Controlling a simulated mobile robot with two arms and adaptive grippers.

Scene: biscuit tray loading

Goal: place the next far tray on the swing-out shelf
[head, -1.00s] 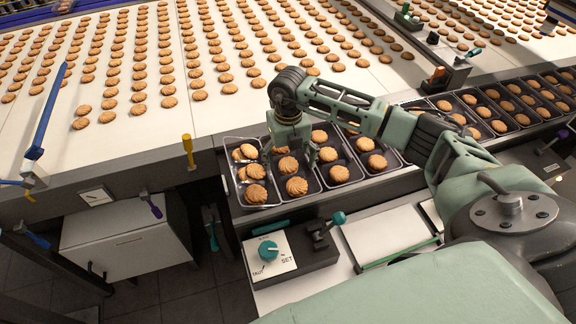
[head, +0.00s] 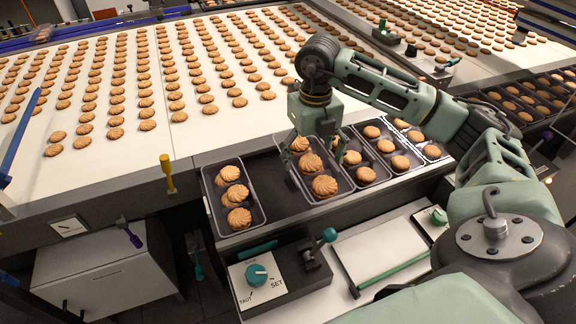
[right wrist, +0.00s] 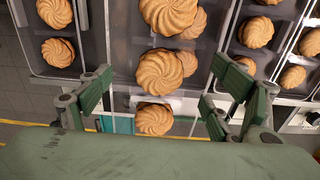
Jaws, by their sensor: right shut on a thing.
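My right gripper (head: 318,148) is shut on a dark tray (head: 343,184) with a column of ridged round biscuits. Its fingers are at the tray's two long sides. In the right wrist view the held tray (right wrist: 122,48) lies between the green finger pads, biscuits upright in it. It appears raised above the shelf surface, but how high I cannot tell. Another loaded tray (head: 256,206) stands apart at the left end. A row of loaded trays (head: 384,172) is close at the right of the held tray. I cannot clearly make out the swing-out shelf. My left gripper is not in view.
A wide white belt (head: 190,110) with rows of biscuits lies behind. A bare dark strip (head: 265,178) lies between the left tray and the held one. In front stands a control panel (head: 250,292) with a teal knob and a lever. A yellow-topped post (head: 167,172) stands at the left.

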